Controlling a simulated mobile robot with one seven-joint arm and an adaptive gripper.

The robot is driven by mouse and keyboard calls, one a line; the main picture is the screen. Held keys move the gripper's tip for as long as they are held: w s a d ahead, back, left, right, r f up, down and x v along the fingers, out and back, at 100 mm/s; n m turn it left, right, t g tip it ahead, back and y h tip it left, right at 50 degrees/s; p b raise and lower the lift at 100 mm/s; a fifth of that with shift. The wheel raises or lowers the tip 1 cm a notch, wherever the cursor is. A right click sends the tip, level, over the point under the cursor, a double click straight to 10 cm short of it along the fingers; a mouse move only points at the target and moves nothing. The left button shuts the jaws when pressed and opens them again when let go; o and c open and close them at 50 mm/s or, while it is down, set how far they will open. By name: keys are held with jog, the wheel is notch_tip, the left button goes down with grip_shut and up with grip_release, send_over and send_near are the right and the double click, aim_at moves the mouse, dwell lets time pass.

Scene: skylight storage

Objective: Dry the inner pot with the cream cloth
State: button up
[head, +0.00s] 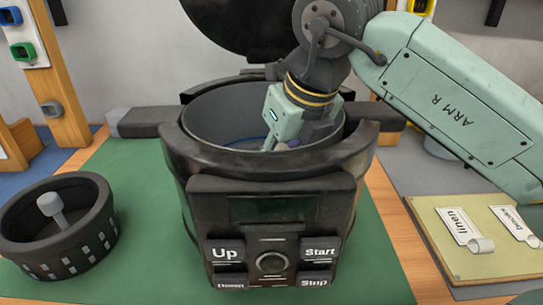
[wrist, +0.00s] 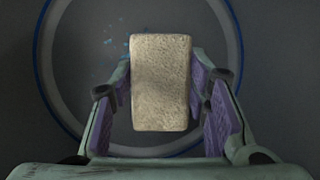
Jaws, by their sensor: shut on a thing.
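The inner pot (head: 215,118) sits inside the black cooker, its grey wall showing above my gripper's fingers. My gripper (head: 277,145) reaches down into the pot from above. In the wrist view my gripper (wrist: 165,95) is shut on the cream cloth (wrist: 160,80), a folded beige block between its purple-padded fingers. The pot floor with a blue ring (wrist: 232,60) lies beneath the cloth. Small blue specks (wrist: 112,42) show on the floor to the upper left of the cloth. I cannot tell whether the cloth touches the floor. In the head view the cloth is hidden.
The black cooker (head: 270,210) stands on a green mat (head: 130,165) with its lid (head: 235,25) raised behind. A dark round basket (head: 60,235) with a grey knob stands at left. A board (head: 480,255) with a "linen" label lies at right.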

jog(key=shift+d, duration=0.15)
jog(key=shift+d, duration=1.55)
jog(key=shift+w+d+r, duration=0.1)
jog(key=shift+d+r, duration=0.1)
jog(key=shift+d, duration=1.25)
jog(key=shift+a, duration=0.1)
jog(key=shift+a+b, duration=0.3)
jog(key=shift+a, duration=2.35)
jog(key=shift+f+b, duration=0.4)
jog(key=shift+f, duration=0.1)
